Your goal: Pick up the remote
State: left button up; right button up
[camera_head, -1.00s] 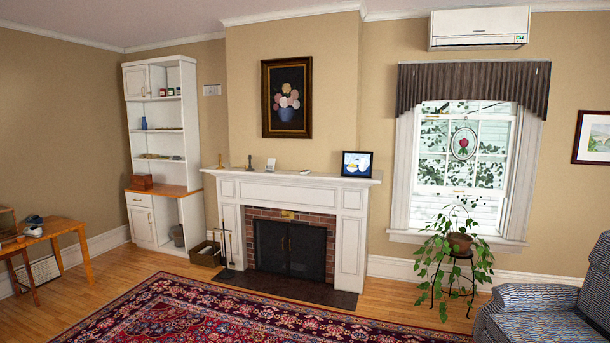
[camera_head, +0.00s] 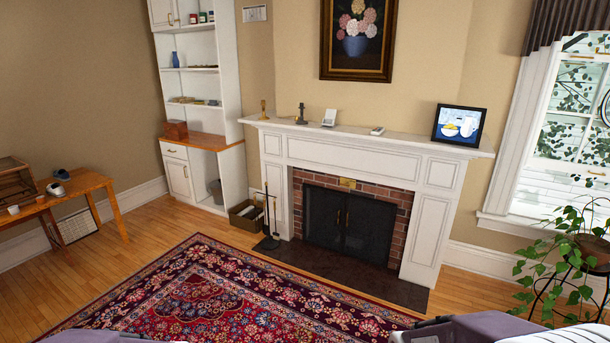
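A small flat pale object (camera_head: 377,131) lies on the white mantel shelf (camera_head: 440,150), left of the framed picture. It may be the remote, but it is too small to tell. A white upright object (camera_head: 329,117) stands further left on the same shelf. Parts of my two arms show along the bottom edge of the head view, well short of the fireplace. No fingertips of either gripper can be made out, and nothing is seen held.
The fireplace (camera_head: 350,224) has a dark hearth slab (camera_head: 320,268) in front. A patterned rug (camera_head: 230,300) covers the open floor. A wooden table (camera_head: 85,184) stands left, a white shelf unit (camera_head: 210,100) behind it. A potted plant (camera_head: 560,260) stands right.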

aim_at(376, 132)
jog(key=i, duration=0.55)
jog(key=i+z, duration=0.15)
jog(key=i, duration=0.45)
jog(key=i+j, duration=0.15)
jog(key=i, duration=0.4)
jog(key=i+j+z, duration=0.1)
jog(key=i, duration=0.45)
jog(key=i+j+z, duration=0.1)
jog(key=i, duration=0.5)
jog(key=i+j, duration=0.2)
jog(key=i, duration=0.35)
jog(key=z, duration=0.05)
